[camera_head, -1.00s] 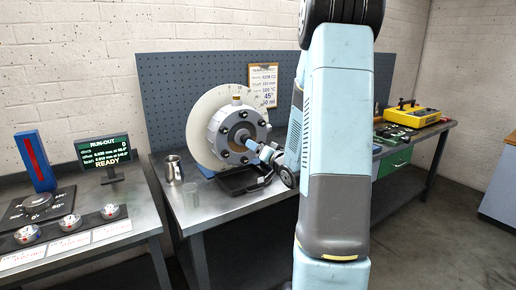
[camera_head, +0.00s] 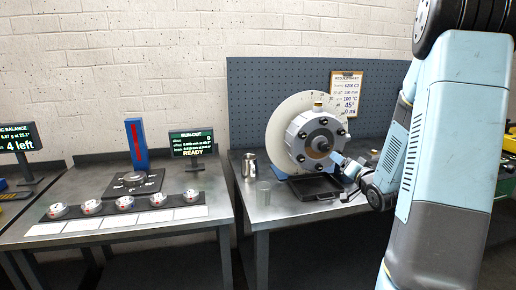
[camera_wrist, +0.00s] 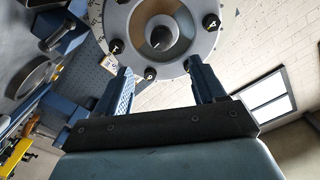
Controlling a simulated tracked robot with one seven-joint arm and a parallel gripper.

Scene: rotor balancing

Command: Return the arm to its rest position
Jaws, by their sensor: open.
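My arm, pale blue and dark grey, fills the right of the head view. My gripper (camera_head: 343,165) is small there, just in front of the lower right of the grey rotor hub (camera_head: 305,145). In the wrist view my gripper (camera_wrist: 160,85) shows two blue fingers spread apart with nothing between them. The hub with its central bore (camera_wrist: 160,35) and dark bolts lies beyond the fingertips. Whether a finger touches the hub cannot be told.
The left bench holds a run-out display (camera_head: 191,143), a red-and-blue upright (camera_head: 137,145) and several round dials (camera_head: 125,203). A clipboard (camera_head: 344,93) hangs behind.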

